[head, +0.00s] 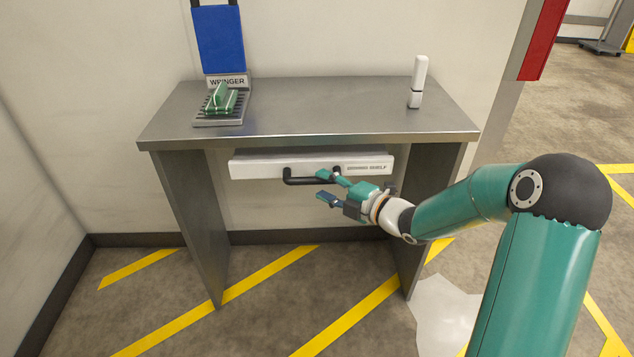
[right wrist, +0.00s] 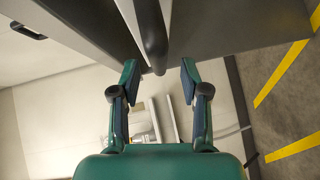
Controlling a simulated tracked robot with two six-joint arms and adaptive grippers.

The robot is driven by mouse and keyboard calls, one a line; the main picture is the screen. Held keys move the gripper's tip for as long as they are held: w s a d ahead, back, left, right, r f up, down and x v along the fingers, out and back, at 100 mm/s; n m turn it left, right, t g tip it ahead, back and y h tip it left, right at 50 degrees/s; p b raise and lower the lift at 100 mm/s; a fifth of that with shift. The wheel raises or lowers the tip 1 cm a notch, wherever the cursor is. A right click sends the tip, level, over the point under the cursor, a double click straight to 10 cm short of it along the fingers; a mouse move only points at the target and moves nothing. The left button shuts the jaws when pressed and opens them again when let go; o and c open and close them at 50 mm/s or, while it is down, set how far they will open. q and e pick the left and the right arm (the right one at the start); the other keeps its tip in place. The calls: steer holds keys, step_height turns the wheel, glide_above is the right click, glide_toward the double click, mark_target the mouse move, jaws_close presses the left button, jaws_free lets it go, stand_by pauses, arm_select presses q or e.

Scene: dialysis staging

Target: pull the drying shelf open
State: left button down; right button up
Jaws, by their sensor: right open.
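The drying shelf (head: 260,165) is a white drawer front under the steel table, with lettering ending in SHELF at its right. A black bar handle (head: 297,181) runs along its front; the right part is hidden behind my gripper. My right gripper (head: 323,187) is open at the handle's right part, one finger above the other. In the right wrist view, the handle (right wrist: 152,38) extends between the two open fingertips (right wrist: 159,68). I see no clear contact with either finger. My left gripper is not in view.
The steel table (head: 310,110) carries a green object (head: 222,98) on a ribbed tray (head: 217,122), and a white bottle (head: 418,80). A blue panel (head: 220,38) stands behind the WRINGER sign. Table side panels flank the shelf. A pale patch (head: 445,310) lies on the floor.

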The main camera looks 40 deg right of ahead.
mark_target(319, 183)
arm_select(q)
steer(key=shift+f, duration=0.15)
arm_select(e)
steer(key=shift+x, duration=1.8)
